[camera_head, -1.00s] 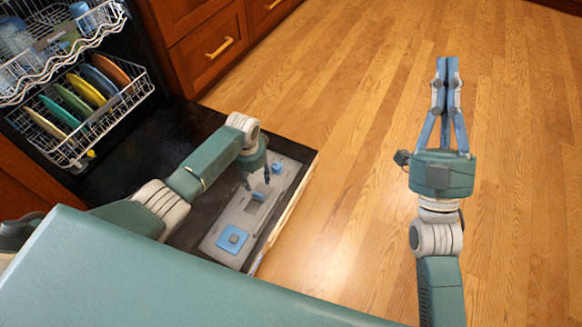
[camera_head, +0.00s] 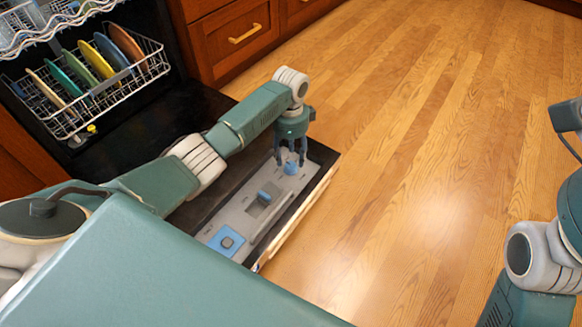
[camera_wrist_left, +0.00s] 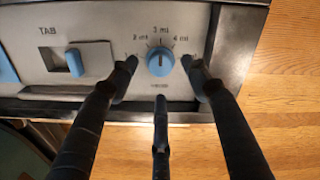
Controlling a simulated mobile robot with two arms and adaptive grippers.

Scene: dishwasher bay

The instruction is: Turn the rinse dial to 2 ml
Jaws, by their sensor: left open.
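The blue rinse dial (camera_head: 291,168) is at the far end of the grey dispenser panel (camera_head: 243,217) on the dishwasher door. My left gripper (camera_head: 290,157) is open above the dial. In the wrist view its dark fingers stand left, right and below the dial, apart from it. The left finger partly covers a label. My right gripper's fingers are out of view.
A blue sliding tab (camera_wrist_left: 74,62) sits left of the dial, and a blue square (camera_head: 227,242) is at the panel's near end. The lower rack (camera_head: 118,90) with several plates is behind. Wood floor lies open to the right.

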